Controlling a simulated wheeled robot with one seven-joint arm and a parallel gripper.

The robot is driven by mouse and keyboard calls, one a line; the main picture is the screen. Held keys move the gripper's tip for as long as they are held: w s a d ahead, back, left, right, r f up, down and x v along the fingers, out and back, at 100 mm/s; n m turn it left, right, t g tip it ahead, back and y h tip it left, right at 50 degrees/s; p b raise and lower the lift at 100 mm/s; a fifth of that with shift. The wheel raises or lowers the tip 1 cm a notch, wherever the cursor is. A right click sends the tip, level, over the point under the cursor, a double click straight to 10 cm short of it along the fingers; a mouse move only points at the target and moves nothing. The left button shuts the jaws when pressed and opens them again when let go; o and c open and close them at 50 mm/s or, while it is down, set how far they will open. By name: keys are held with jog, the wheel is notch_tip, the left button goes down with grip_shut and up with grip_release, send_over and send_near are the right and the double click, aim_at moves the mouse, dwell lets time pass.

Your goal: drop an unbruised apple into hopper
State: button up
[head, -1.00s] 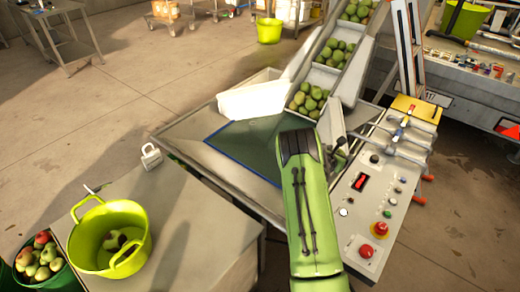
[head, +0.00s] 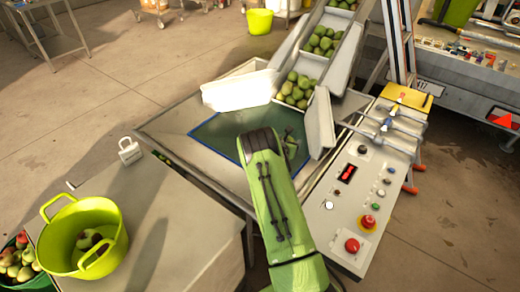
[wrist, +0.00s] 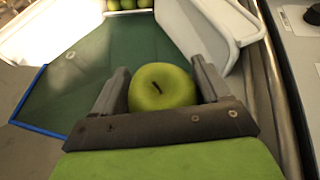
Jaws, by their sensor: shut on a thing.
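In the wrist view my gripper (wrist: 161,90) is shut on a green apple (wrist: 163,84), with one finger on each side of it. The side of the apple that shows is plain green with a dark stem; its other sides are hidden. In the head view my green arm reaches over the press table and hides the apple. The dark green, blue-edged surface (head: 220,135) lies under the gripper, between white guards (head: 240,92). It also shows in the wrist view (wrist: 95,75). The sloping conveyor (head: 343,62) holds several green apples (head: 297,88) at its lower end.
A control panel (head: 345,205) with buttons and levers is right of my arm. A lime tub (head: 75,220) with fruit stands on the grey table at left, near a white padlock-shaped object (head: 130,151).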

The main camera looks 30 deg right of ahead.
jog(key=o, duration=1.1)
jog(key=p+v, duration=0.1)
jog(key=v, duration=1.5)
jog(key=shift+s+d, duration=0.1)
jog(key=shift+d, duration=0.05)
